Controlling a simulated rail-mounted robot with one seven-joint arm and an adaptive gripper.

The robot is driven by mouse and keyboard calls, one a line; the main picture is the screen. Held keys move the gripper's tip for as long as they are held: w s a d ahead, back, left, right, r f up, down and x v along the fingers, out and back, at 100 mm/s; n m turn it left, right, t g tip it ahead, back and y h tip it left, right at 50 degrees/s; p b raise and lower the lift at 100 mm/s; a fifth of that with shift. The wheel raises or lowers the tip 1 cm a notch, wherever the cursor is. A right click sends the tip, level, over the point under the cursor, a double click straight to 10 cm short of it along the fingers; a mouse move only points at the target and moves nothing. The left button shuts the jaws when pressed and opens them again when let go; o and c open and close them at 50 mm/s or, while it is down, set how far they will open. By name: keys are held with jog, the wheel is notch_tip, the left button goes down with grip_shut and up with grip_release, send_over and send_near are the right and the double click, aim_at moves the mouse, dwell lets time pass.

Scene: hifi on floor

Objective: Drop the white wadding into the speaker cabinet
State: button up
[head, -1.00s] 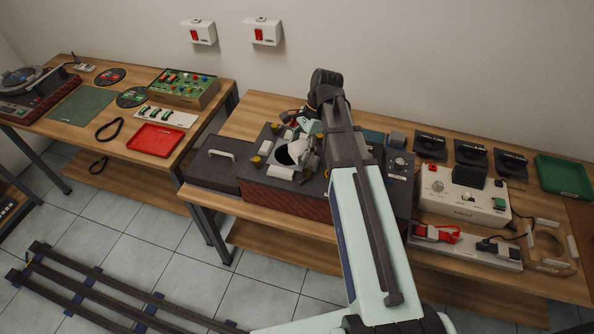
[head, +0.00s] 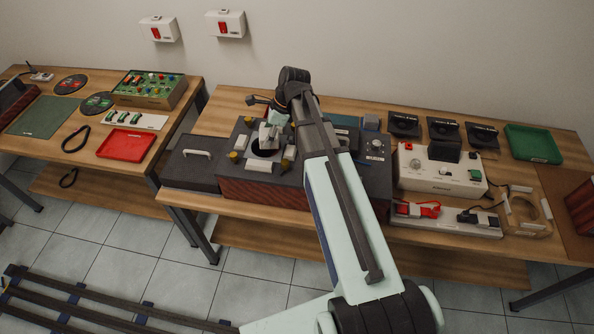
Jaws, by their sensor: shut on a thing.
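The speaker cabinet (head: 262,192) is a dark box with a reddish-brown front, standing on the wooden bench. A round dark opening (head: 266,150) shows in its top. My gripper (head: 268,136) is at the far edge of this opening, just above the cabinet top. It is shut on a small whitish thing, which looks like the white wadding (head: 265,131). The gripper's fingers are small and partly merge with it in the head view, so its outline is unclear. I cannot tell whether the wadding touches the rim.
Small yellow and white pieces surround the opening, including a white block (head: 259,164) in front. A dark lid-like box with a handle (head: 197,154) lies left of the cabinet. A white instrument (head: 440,170) stands to the right. Red tray (head: 126,143) is on the left bench.

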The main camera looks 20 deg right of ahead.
jog(key=shift+f+b, duration=0.85)
jog(key=shift+f, duration=0.6)
jog(key=o, duration=1)
jog(key=shift+r, duration=0.15)
jog(key=v, duration=1.1)
jog(key=shift+s+d+r, duration=0.1)
jog(key=shift+d+r, duration=0.15)
jog(key=shift+r, duration=0.1)
